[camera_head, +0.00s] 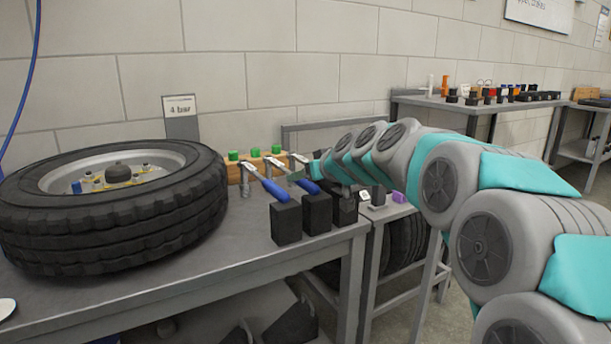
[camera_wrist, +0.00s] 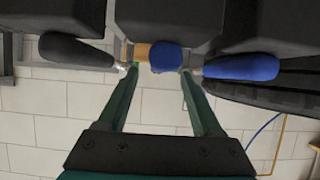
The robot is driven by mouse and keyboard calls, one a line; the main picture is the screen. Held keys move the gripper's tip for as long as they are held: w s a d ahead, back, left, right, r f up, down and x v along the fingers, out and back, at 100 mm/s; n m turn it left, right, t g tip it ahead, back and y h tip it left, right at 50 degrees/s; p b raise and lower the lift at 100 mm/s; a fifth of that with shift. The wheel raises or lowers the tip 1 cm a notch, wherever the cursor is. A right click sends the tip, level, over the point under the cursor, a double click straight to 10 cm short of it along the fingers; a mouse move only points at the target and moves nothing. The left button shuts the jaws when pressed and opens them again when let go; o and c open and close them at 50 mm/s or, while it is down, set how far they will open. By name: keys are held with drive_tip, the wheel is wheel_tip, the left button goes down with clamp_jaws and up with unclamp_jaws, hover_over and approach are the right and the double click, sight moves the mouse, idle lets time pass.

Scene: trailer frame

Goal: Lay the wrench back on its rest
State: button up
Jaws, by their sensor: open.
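In the head view, two wrenches with blue handles, a left one (camera_head: 270,188) and a middle one (camera_head: 308,186), lean on black blocks, with their metal ends toward a wooden rack (camera_head: 235,172) with green knobs. My gripper (camera_head: 302,175) is over the middle wrench and partly hides it. In the wrist view my gripper (camera_wrist: 160,75) is open, its green fingers on either side of the middle blue handle (camera_wrist: 165,57). A black handle (camera_wrist: 75,50) is to the left there and the other blue handle (camera_wrist: 240,67) to the right. Contact with the fingers cannot be told.
Three black blocks, one of them the left block (camera_head: 286,222), stand near the table's (camera_head: 190,275) right edge. A large tire (camera_head: 110,215) fills the left of the table. A grey side stand (camera_head: 390,212) holds small items. A shelf (camera_head: 470,103) with several small objects is behind.

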drive_tip(key=shift+v, duration=0.85)
drive_tip(key=v, duration=0.5)
drive_tip(key=shift+s+d+r+b, duration=0.15)
drive_tip(key=shift+s+b, duration=0.15)
drive_tip(key=s+d+f+m+g+h, duration=0.1)
drive_tip(key=s+d+f+g+h, duration=0.15)
drive_tip(key=s+f, duration=0.65)
drive_tip(key=s+d+f+m+g+h, duration=0.1)
drive_tip(key=s+d+f+g, duration=0.2)
drive_tip(key=s+f, duration=0.6)
drive_tip(key=s+d+f+m+g+h, duration=0.1)
drive_tip(key=s+d+f+g, duration=0.1)
drive_tip(key=s, duration=0.7)
drive_tip(key=s+d+f+m+g+h+p, duration=0.1)
drive_tip(key=s+d+f, duration=0.3)
drive_tip(key=s, duration=0.6)
drive_tip(key=s+d+f+m+g+h, duration=0.1)
drive_tip(key=s+d+f+m+g, duration=0.1)
drive_tip(key=s, duration=0.7)
drive_tip(key=d+f+g, duration=0.1)
drive_tip(key=d+g, duration=0.1)
drive_tip(key=d, duration=0.1)
drive_tip(key=shift+s+d+m+h, duration=0.15)
drive_tip(key=shift+d+m+h, duration=0.1)
drive_tip(key=shift+m+h, duration=0.15)
